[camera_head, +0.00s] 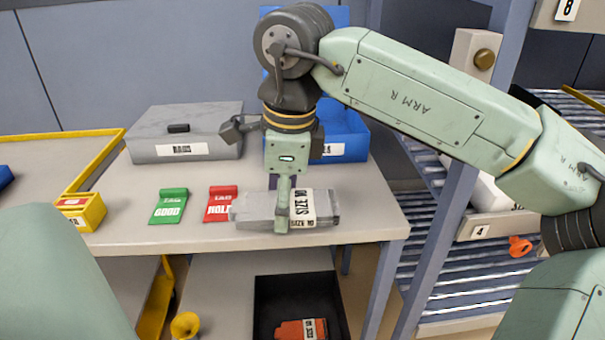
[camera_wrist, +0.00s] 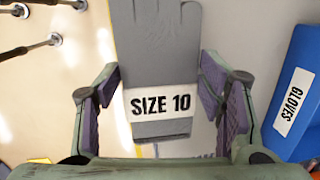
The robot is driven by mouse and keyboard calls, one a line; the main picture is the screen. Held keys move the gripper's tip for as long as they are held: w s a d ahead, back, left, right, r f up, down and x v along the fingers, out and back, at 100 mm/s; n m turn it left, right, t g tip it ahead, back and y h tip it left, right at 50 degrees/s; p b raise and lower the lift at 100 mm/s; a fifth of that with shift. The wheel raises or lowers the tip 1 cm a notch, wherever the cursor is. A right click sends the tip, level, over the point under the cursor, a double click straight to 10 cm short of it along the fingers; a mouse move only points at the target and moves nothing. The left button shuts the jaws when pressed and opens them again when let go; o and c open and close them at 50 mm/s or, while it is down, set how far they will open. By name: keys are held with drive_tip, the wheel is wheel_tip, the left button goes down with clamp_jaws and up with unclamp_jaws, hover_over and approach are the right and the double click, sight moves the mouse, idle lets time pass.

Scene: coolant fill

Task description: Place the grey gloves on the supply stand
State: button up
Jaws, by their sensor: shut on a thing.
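The grey gloves (camera_head: 258,208) are a flat grey bundle with a white band reading "SIZE 10". My gripper (camera_head: 283,208) points down and is shut on them, one finger on the near side. In the wrist view the gloves (camera_wrist: 158,60) lie between the two purple-padded fingers (camera_wrist: 166,105). They are over the front right part of a light grey table (camera_head: 150,238), close to its front edge. I cannot tell whether they touch the top. No label marks the supply stand; this table may be it.
A grey case (camera_head: 185,125) and a blue bin (camera_head: 345,135) stand at the back. Green (camera_head: 170,205) and red (camera_head: 221,204) tags lie left of the gloves. A yellow box (camera_head: 85,212) is farther left. Below is a black tray (camera_head: 270,295) with an orange item (camera_head: 300,330). A roller rack (camera_head: 470,270) stands right.

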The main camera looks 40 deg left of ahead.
sight(323, 188)
drive_tip(key=w, duration=0.3)
drive_tip(key=w+p, duration=0.1)
drive_tip(key=w, duration=0.2)
drive_tip(key=w+a+p, duration=0.1)
drive_tip(key=w, duration=0.3)
drive_tip(key=shift+w+f, duration=0.1)
drive_tip(key=shift+f, duration=0.3)
drive_tip(key=f+p, duration=0.1)
drive_tip(key=f, duration=0.2)
drive_tip(key=shift+w+p, duration=0.4)
drive_tip(key=shift+f, duration=0.35)
drive_tip(key=shift+f, duration=0.25)
drive_tip(key=o, duration=1.2)
drive_tip(key=shift+r, duration=0.1)
drive_tip(key=shift+r, duration=0.15)
